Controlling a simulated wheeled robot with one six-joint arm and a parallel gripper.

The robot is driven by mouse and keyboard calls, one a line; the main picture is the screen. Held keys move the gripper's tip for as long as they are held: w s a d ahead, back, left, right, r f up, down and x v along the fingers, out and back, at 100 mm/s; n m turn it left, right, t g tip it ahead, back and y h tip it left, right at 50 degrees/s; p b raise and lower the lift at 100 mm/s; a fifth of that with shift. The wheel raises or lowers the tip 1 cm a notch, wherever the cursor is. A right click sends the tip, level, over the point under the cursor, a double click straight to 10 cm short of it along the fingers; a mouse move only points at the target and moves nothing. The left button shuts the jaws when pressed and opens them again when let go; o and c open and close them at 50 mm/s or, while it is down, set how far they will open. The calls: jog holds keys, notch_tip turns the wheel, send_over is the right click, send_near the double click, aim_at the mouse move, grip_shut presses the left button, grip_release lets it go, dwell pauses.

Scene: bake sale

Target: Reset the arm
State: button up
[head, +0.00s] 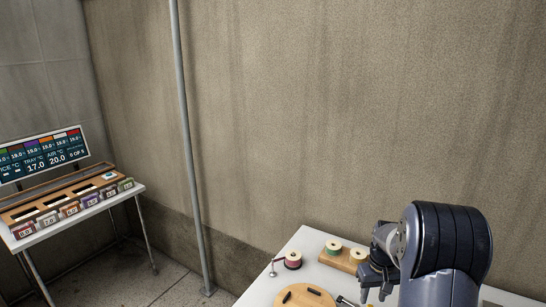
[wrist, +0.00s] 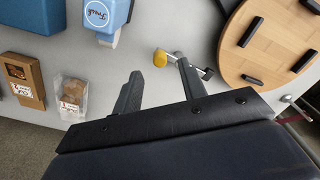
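My gripper (wrist: 158,66) shows in the wrist view with its two dark fingers spread apart and nothing held between them. In the head view my gripper (head: 375,292) hangs at the end of my bent arm over the white table (head: 312,243) at the lower right. Part of the tabletop is hidden behind my arm.
Spools of ribbon (head: 293,260) and a round wooden board (head: 305,299) are on the table. The wrist view shows a yellow-ended tool (wrist: 160,58), a blue dispenser (wrist: 105,18), a brown box (wrist: 22,80) and a clear bag (wrist: 72,95). A pole (head: 188,150) stands left.

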aim_at(371, 306)
notch_tip(371, 306, down, 5)
jog(key=shift+r+p, duration=0.15)
jog(key=shift+p, duration=0.25)
jog(key=shift+w+d+r+n+p, duration=0.15)
jog(key=shift+n+p, duration=0.15)
jog(key=shift+n, duration=0.2)
jog(key=shift+r, duration=0.4)
